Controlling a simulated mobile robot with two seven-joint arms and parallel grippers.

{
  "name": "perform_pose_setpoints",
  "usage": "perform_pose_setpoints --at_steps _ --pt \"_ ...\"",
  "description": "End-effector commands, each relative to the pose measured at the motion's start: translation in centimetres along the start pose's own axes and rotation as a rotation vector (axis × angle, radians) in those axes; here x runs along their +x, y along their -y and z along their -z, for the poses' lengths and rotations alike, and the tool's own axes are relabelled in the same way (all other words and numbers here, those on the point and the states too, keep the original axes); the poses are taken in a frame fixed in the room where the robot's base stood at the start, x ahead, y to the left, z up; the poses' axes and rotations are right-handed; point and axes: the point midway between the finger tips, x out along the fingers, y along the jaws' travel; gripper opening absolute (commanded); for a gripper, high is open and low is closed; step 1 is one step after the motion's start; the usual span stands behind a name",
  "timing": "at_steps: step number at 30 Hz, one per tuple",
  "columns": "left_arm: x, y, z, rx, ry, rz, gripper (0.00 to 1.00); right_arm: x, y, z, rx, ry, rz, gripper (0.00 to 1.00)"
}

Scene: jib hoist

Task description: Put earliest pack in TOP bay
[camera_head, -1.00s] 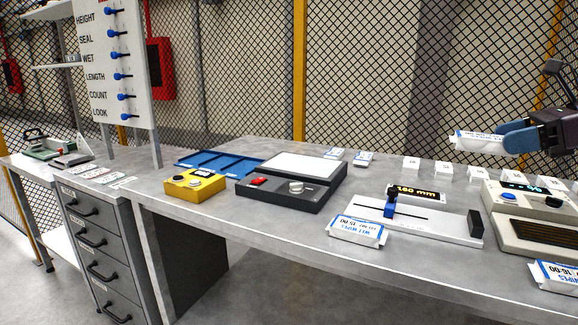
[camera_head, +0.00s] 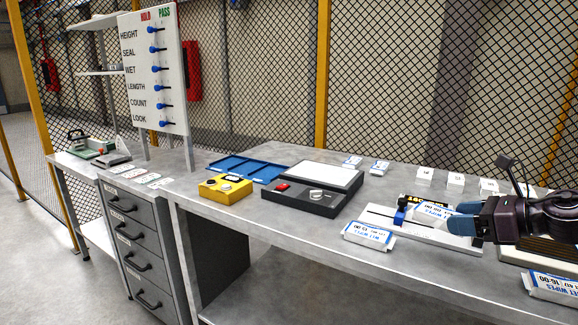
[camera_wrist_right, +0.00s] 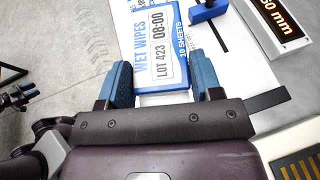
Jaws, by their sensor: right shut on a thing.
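My right gripper (camera_head: 462,222) is shut on a white and blue wet wipes pack (camera_head: 432,211), held above the length gauge (camera_head: 420,226). In the right wrist view, this pack (camera_wrist_right: 160,45) reads LOT 423, 08:00, 10 sheets, and sits between the blue fingers. Another wipes pack (camera_head: 369,236) lies on the bench in front of the gauge. A third pack (camera_head: 553,287) lies at the right front edge. Two small packs (camera_head: 379,168) lie at the back. No bay marked TOP can be read.
A blue divided tray (camera_head: 248,170), a yellow box (camera_head: 225,188) and a dark scale-like device (camera_head: 300,201) stand left on the bench (camera_head: 300,235). White numbered blocks (camera_head: 456,181) line the back. A drawer unit (camera_head: 135,240) and HOLD/PASS board (camera_head: 155,70) are at left.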

Motion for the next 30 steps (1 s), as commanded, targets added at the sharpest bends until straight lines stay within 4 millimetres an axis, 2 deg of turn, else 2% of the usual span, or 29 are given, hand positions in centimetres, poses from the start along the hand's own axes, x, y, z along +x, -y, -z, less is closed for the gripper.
perform_pose_setpoints --at_steps 1,7,17,30 --pt "-0.1 0.1 0.5 -0.002 -0.008 0.001 0.43 0.0 -0.5 -0.3 0.001 0.005 0.011 0.31" --pt "-0.4 0.2 0.9 -0.006 -0.016 0.004 0.43 0.7 -1.6 0.6 0.019 0.005 0.048 0.31" --pt "-0.7 0.3 0.6 -0.011 -0.007 0.009 0.43 1.4 -3.4 1.8 0.044 0.002 0.099 0.31" --pt "-1.2 0.6 2.4 -0.019 -0.038 0.014 0.43 2.1 -6.5 3.4 0.086 0.0 0.194 0.31"
